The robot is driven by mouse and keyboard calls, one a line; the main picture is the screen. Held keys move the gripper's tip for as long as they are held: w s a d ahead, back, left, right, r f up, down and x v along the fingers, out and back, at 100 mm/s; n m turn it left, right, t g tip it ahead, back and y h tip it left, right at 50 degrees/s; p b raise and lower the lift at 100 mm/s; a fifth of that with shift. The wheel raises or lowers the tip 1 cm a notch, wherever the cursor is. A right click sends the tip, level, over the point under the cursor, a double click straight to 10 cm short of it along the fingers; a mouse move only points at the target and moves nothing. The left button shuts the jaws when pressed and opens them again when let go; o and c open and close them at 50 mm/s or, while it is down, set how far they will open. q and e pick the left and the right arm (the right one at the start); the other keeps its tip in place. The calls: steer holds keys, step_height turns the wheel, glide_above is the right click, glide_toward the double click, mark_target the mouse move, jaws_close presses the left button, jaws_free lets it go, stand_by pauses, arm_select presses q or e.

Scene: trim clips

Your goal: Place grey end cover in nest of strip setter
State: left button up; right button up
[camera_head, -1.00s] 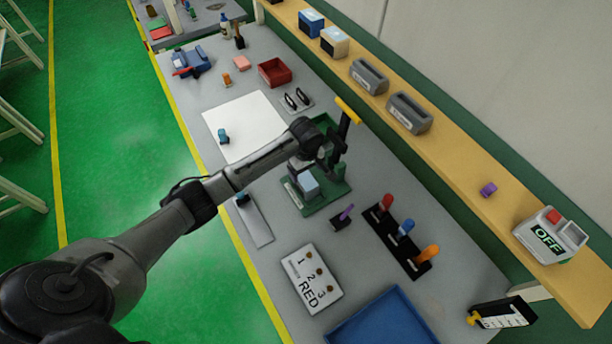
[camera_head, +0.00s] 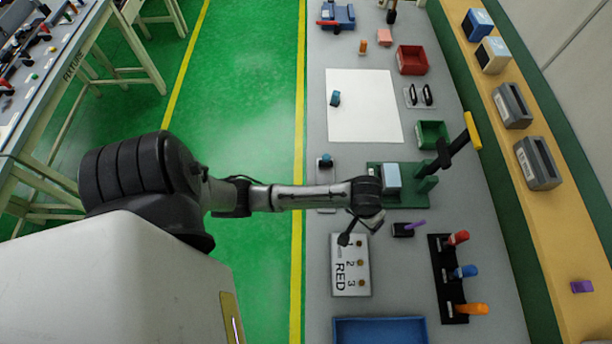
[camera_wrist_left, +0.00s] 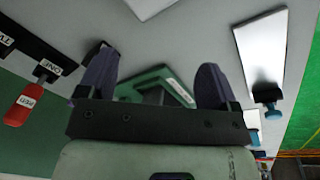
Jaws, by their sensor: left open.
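The strip setter (camera_head: 411,199) is a green fixture with an upright dark post and a yellow-ended lever (camera_head: 472,130). A pale blue-grey block (camera_head: 392,177) sits on its base; I cannot tell whether this is the grey end cover. My left gripper (camera_head: 360,229) is open, in front of the setter and above the edge of the white "RED" plate (camera_head: 343,278). In the left wrist view its two dark fingers (camera_wrist_left: 155,82) are spread with nothing gripped. The green setter (camera_wrist_left: 172,78) shows beyond and between them, its nest partly hidden by the gripper body.
A rack with red, blue and orange handles (camera_head: 447,275) and a small black holder with a purple piece (camera_head: 404,230) stand right of the gripper. A blue tray (camera_head: 380,331) is at the front. A plate with a blue knob (camera_head: 326,193) lies left of the setter. The white sheet (camera_head: 370,115) is mostly clear.

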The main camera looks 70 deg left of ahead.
arm_select(q)
steer(key=s+r+m+t, duration=0.1)
steer(key=s+r+m, duration=0.1)
steer(key=s, duration=0.6)
steer(key=s+d+r+m+t, duration=0.1)
steer(key=s+r+m, duration=0.1)
steer(key=s+m, duration=0.3)
steer(key=s, duration=0.4)
steer(key=shift+s+r+y, duration=0.2)
steer(key=shift+r+y, duration=0.1)
steer(key=shift+r, duration=0.1)
